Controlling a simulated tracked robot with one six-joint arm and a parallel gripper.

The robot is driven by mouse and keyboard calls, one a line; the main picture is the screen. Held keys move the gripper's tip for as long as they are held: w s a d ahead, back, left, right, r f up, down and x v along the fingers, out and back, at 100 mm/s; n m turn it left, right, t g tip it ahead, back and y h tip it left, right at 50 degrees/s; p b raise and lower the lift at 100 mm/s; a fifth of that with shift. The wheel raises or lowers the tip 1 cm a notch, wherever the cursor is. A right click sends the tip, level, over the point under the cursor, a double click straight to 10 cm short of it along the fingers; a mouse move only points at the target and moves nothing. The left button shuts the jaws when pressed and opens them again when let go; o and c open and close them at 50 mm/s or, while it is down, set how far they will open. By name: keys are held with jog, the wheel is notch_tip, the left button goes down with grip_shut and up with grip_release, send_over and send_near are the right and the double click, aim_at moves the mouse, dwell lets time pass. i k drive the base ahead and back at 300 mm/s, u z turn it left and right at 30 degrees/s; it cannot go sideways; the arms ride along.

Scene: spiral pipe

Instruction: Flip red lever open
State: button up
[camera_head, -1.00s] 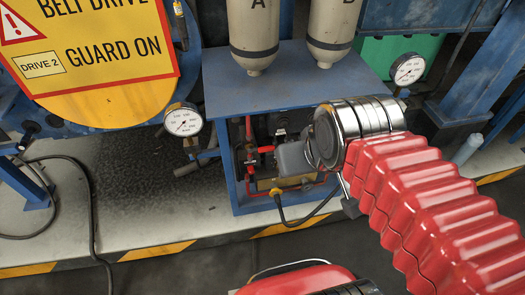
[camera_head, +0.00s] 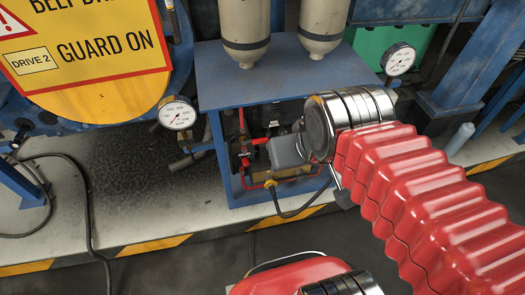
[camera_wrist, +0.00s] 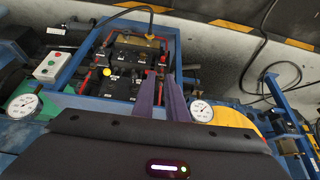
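A red lever-like part (camera_head: 260,141) shows inside the blue frame under the blue tabletop, among red pipes. Small red parts (camera_wrist: 163,59) also show just past my fingertips in the wrist view, but I cannot tell which one is the lever or how it is turned. My gripper (camera_wrist: 158,75) shows two purple fingers pointing into the frame, with a narrow gap between their tips and nothing seen held. In the head view my arm's end is beside the frame's opening, and the fingertips are hidden.
The blue tabletop (camera_head: 290,82) with two tanks overhangs the opening. Gauges stand left (camera_head: 177,114) and right (camera_head: 398,60) of it. A black cable (camera_head: 300,211) hangs in front. A yellow guard sign (camera_head: 85,45) is at left. The floor in front is clear.

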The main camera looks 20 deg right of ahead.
aim_at(264, 140)
jog(key=u, duration=0.35)
jog(key=k, duration=0.45)
jog(key=u, duration=1)
jog(key=k, duration=0.9)
jog(key=u, duration=0.6)
jog(key=i, duration=1.25)
jog(key=z, duration=0.65)
jog(key=i, duration=0.6)
jog(key=z, duration=0.8)
jog(key=i, duration=0.6)
jog(key=z, duration=0.45)
